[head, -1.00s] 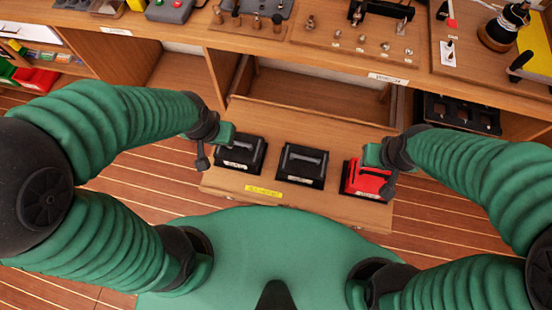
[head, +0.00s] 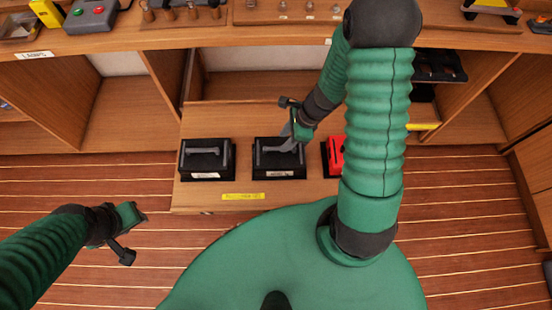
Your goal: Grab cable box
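Two black boxes with grey top handles sit in a row on the pulled-out wooden drawer: the left black box (head: 206,172) and the middle black box (head: 279,172). A red box (head: 333,160) stands to their right, partly hidden by my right arm. The box labels are too small to read. My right gripper (head: 291,132) is at the right end of the middle box's handle, its tip overlapping it; contact is unclear. My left gripper (head: 138,228) is left of the drawer over the floor, holding nothing visible. Neither gripper's finger opening is clear.
The drawer (head: 222,122) juts out below the workbench (head: 230,38), with a yellow label on its front. Open shelf bays lie on both sides. A dark rack (head: 440,66) is in the right bay. The plank floor (head: 70,180) is clear on the left.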

